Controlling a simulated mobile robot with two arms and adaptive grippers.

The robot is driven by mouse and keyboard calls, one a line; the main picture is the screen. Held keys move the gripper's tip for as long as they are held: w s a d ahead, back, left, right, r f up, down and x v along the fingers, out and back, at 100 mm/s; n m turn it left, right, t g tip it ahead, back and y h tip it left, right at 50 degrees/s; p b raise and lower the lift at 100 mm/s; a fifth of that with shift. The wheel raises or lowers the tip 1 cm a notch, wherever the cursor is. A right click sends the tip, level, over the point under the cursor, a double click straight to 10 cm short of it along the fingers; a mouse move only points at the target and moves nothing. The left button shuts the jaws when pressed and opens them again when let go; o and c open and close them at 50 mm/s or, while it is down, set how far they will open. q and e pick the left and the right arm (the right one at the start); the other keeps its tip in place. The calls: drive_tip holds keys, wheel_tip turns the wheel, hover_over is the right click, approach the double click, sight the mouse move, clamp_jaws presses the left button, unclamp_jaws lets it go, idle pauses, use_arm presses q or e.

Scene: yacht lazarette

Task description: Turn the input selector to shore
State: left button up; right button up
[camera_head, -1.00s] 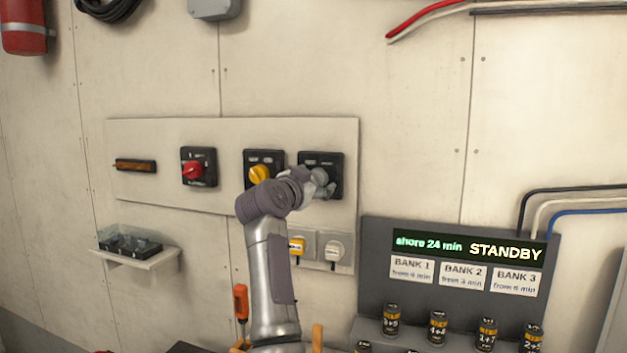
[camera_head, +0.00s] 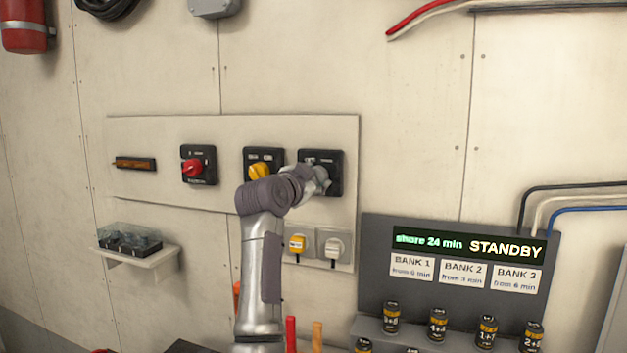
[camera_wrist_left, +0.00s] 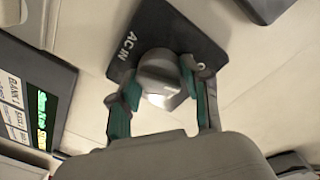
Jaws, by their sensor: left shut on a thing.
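The input selector is a black square plate (camera_head: 335,160) at the right end of the pale wall panel, with a grey rotary knob. In the left wrist view the plate (camera_wrist_left: 146,38) reads "AC IN" and the grey knob (camera_wrist_left: 160,80) sits between the fingers. My left gripper (camera_head: 322,182) is at the selector, largely covering the knob in the head view. In the left wrist view the left gripper (camera_wrist_left: 162,97) is shut on the knob, one teal-padded finger on each side. Most of the position labels are hidden. My right gripper is not in view.
A yellow-knob switch (camera_head: 260,170) and a red-knob switch (camera_head: 192,168) are to the left on the panel. Two sockets with yellow and white plugs (camera_head: 335,246) sit below. A display (camera_head: 468,245) reads "shore 24 min STANDBY". A small shelf (camera_head: 152,256) juts out at lower left.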

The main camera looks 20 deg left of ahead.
use_arm(q)
drive_tip(key=shift+a+m, duration=0.1)
drive_tip(key=shift+m, duration=0.8)
drive_tip(key=m+p, duration=0.1)
drive_tip(key=m, duration=0.1)
drive_tip(key=shift+r+m+p, duration=0.1)
drive_tip(key=shift+m+p, duration=0.2)
drive_tip(key=m+p, duration=0.2)
drive_tip(key=m, duration=0.1)
drive_tip(key=shift+g, duration=0.3)
drive_tip(key=shift+m+y+p, duration=0.3)
drive_tip(key=shift+m+p, duration=0.5)
drive_tip(key=shift+p, duration=0.15)
drive_tip(key=o, duration=1.2)
drive_tip(key=shift+c, duration=0.2)
